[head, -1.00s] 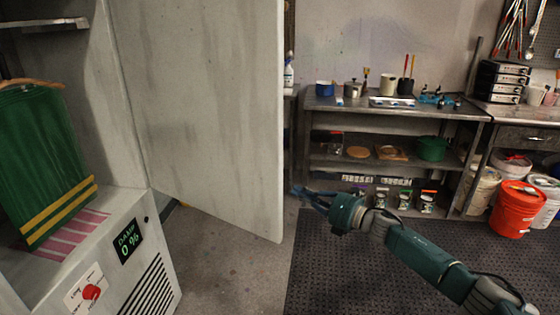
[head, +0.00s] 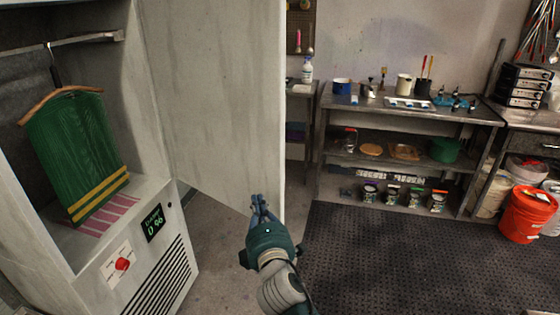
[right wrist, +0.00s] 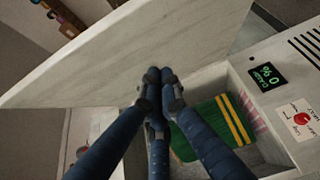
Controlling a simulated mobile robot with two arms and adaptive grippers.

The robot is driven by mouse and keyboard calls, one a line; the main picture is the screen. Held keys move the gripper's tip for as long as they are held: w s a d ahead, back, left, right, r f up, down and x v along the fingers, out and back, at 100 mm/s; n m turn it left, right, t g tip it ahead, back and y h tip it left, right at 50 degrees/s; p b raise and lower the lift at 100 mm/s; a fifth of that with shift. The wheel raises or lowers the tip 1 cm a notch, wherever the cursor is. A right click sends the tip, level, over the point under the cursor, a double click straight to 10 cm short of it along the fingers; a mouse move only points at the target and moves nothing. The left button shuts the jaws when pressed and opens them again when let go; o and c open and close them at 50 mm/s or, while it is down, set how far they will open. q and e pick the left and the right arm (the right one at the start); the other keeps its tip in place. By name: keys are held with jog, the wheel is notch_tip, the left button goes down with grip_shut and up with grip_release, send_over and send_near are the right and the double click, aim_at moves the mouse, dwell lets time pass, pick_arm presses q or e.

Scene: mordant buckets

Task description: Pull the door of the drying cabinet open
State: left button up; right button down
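The drying cabinet (head: 148,262) is at the left of the head view. Its pale grey door (head: 220,95) stands wide open, its inner face showing, and it also shows in the right wrist view (right wrist: 110,55). My right gripper (head: 257,200) is in front of the door's inner face, near the lower free corner. In the right wrist view its fingertips (right wrist: 159,76) are together with nothing seen between them. They overlap the door there; I cannot tell whether they touch it. My left gripper is in neither view.
Green striped cloth (head: 75,150) hangs inside the cabinet from a hanger. A metal workbench (head: 400,112) with jars and pots stands at the back right. An orange bucket (head: 527,215) is at the far right. The dark floor mat (head: 400,260) is clear.

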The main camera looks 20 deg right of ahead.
notch_tip(320, 180, up, 3)
jog(key=s+h, duration=0.1)
jog(key=m+p, duration=0.1)
jog(key=p, duration=0.1)
send_near(266, 160)
jog(key=w+a, duration=0.2)
jog(key=a, duration=0.1)
jog(key=w+d, duration=0.1)
jog(key=d, duration=0.1)
jog(key=w+d+p, duration=0.1)
jog(key=w+d, duration=0.1)
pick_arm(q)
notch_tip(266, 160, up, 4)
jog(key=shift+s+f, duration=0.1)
pick_arm(e)
jog(key=shift+a, duration=0.1)
